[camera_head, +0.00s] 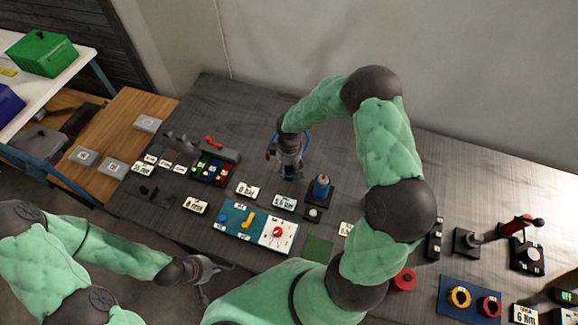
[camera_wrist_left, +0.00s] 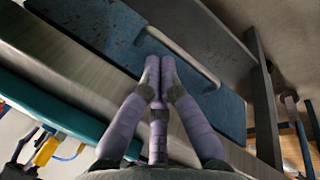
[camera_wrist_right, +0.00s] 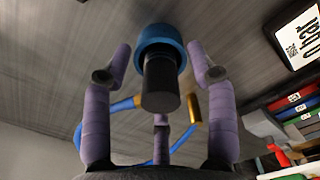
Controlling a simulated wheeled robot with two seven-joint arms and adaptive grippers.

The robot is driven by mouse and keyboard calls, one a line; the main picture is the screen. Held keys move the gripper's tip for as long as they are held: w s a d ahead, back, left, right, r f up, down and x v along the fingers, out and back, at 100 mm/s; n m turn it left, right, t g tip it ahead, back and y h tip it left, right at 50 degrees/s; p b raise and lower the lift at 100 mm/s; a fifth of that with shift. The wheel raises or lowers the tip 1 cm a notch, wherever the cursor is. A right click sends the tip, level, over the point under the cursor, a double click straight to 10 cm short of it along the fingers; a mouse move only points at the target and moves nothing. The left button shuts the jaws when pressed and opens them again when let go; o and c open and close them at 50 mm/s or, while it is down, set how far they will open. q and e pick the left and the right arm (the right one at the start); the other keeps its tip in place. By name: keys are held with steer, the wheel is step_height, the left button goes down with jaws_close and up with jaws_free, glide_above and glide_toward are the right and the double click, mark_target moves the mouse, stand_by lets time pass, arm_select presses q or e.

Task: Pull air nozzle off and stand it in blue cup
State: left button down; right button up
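A black cylinder, apparently the air nozzle (camera_wrist_right: 161,82), stands in the blue cup (camera_wrist_right: 158,45) in the right wrist view. The cup shows small below my right gripper (camera_head: 289,167) in the head view. My right gripper (camera_wrist_right: 158,62) is open, its fingers spread on either side of the nozzle with gaps visible. A blue hose (camera_wrist_right: 122,106) with a brass end fitting (camera_wrist_right: 194,108) loops behind the nozzle, apart from it. My left gripper (camera_head: 212,278) hangs in front of the table; its fingertips meet with nothing between them in the left wrist view (camera_wrist_left: 160,78).
A blue-topped part on a black stand (camera_head: 320,190) is right of the cup. A teal panel with a red dial (camera_head: 278,232) lies nearer me. A rack of coloured blocks (camera_head: 213,170) is to the left. Labels and small fixtures crowd the grey table (camera_head: 225,105); its back is clear.

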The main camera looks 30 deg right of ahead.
step_height(320, 180, up, 12)
stand_by(0.6)
stand_by(0.5)
steer(key=shift+f, duration=0.1)
